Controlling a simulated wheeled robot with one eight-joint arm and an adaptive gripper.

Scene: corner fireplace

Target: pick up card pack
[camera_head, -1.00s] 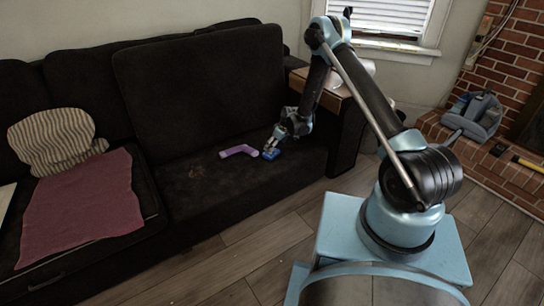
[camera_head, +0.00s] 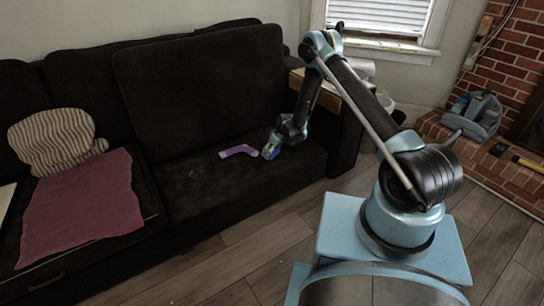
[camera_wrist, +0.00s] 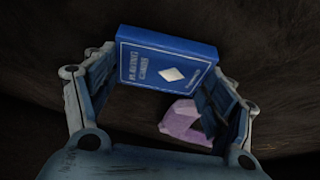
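The card pack is a blue box with white lettering and a white diamond. It shows large in the wrist view (camera_wrist: 168,62), between and just beyond my fingertips. My gripper (camera_wrist: 158,75) is open, with one finger close to each side of the pack; contact is not clear. In the head view my gripper (camera_head: 270,151) is low over the seat of the dark sofa (camera_head: 225,183), at its right end. It hides most of the pack there.
A purple bent object (camera_head: 238,151) lies on the seat just left of my gripper; it also shows in the wrist view (camera_wrist: 184,124). The sofa armrest (camera_head: 345,135) and a wooden side table (camera_head: 330,88) stand to the right. A pink cloth (camera_head: 82,208) and striped pillow (camera_head: 57,140) lie left.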

